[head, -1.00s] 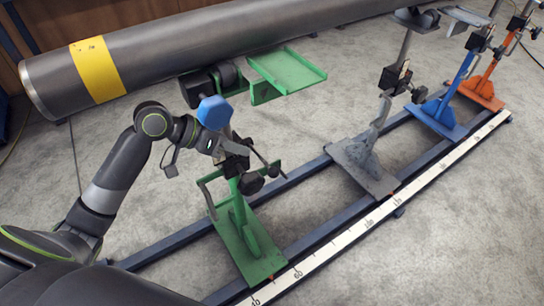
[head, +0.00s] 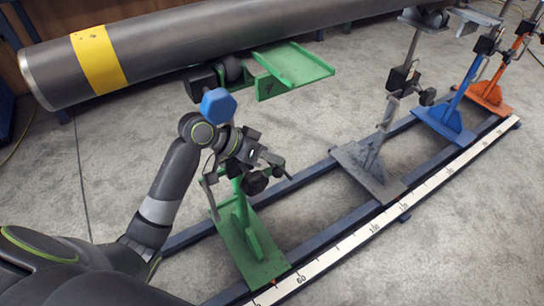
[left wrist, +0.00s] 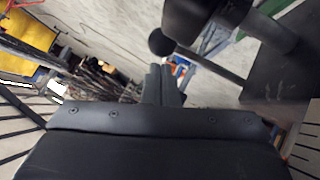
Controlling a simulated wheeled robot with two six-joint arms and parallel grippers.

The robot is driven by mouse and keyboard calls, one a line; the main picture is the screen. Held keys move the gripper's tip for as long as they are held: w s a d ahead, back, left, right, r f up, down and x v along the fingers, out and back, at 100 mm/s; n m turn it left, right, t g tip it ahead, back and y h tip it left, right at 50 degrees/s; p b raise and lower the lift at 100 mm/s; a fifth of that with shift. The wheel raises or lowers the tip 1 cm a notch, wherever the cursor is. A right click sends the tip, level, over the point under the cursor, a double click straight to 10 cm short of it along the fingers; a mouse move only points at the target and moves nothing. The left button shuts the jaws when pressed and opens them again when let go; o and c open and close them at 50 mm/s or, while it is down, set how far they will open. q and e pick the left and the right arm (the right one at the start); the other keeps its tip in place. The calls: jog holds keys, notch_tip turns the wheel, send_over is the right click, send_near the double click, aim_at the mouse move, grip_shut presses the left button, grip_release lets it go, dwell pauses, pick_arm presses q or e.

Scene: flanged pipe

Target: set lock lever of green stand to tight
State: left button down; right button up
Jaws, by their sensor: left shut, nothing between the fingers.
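The green stand (head: 238,240) stands on the blue rail at the near end, with a green tray-like head (head: 292,66) under the pipe. Its dark clamp with black knobs (head: 255,183) sits on the post, partly hidden by my arm. My left gripper (head: 262,157) is beside this clamp, on its upper side. In the left wrist view its fingers (left wrist: 163,85) are shut with nothing between them. A grey lever rod with a black ball knob (left wrist: 160,42) lies just beyond the fingertips, running to a dark block. I cannot tell whether they touch. My right gripper is not in view.
A large grey pipe (head: 190,45) with a yellow band runs across the top. Grey (head: 368,165), blue (head: 445,118) and orange (head: 490,95) stands follow along the rail. A white scale strip (head: 350,240) runs along the near side. Concrete floor is clear around them.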

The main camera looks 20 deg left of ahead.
pick_arm(q)
jog(key=shift+s+d+f+y, duration=0.15)
jog(key=shift+f+y, duration=0.15)
jog(key=shift+f, duration=0.2)
jog(key=shift+d+f+m+t, duration=0.1)
jog(key=shift+f+m+t, duration=0.2)
jog(key=shift+f+p, duration=0.45)
jog(key=shift+f, duration=0.15)
jog(key=shift+s, duration=0.1)
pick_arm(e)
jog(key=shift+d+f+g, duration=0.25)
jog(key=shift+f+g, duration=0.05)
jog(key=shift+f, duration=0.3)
pick_arm(q)
jog(key=shift+r, duration=0.1)
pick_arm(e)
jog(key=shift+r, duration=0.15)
